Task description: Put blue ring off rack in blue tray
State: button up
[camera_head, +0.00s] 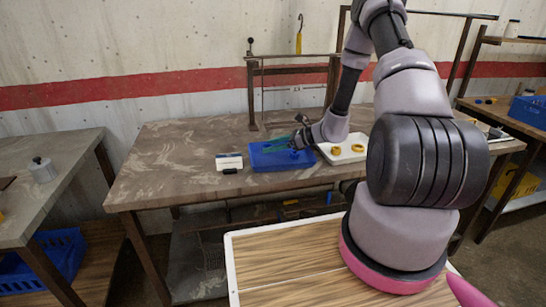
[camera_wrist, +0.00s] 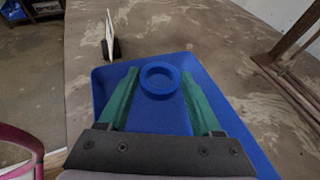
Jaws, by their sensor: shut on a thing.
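The blue ring (camera_wrist: 159,94) is held between the green fingertips of my gripper (camera_wrist: 160,76) in the wrist view. My gripper is shut on it, one finger on each side, with the ring's hole facing the camera. The blue tray (camera_wrist: 103,88) lies under the ring and fingers; it also shows on the table in the head view (camera_head: 266,166). The ring appears over the tray's inside; I cannot tell whether it touches the tray floor. In the head view my gripper (camera_head: 275,146) is over the tray, and the ring is hard to make out there.
A white tray (camera_head: 326,156) with yellow rings (camera_head: 358,148) stands right of the blue tray. A white card (camera_head: 229,162) with a small black object stands to its left. The dark metal rack (camera_head: 252,95) stands behind. The table's left part is clear.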

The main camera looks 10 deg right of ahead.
aim_at(272, 160)
jog(key=shift+f, duration=2)
jog(key=shift+f, duration=0.15)
jog(key=o, duration=1.4)
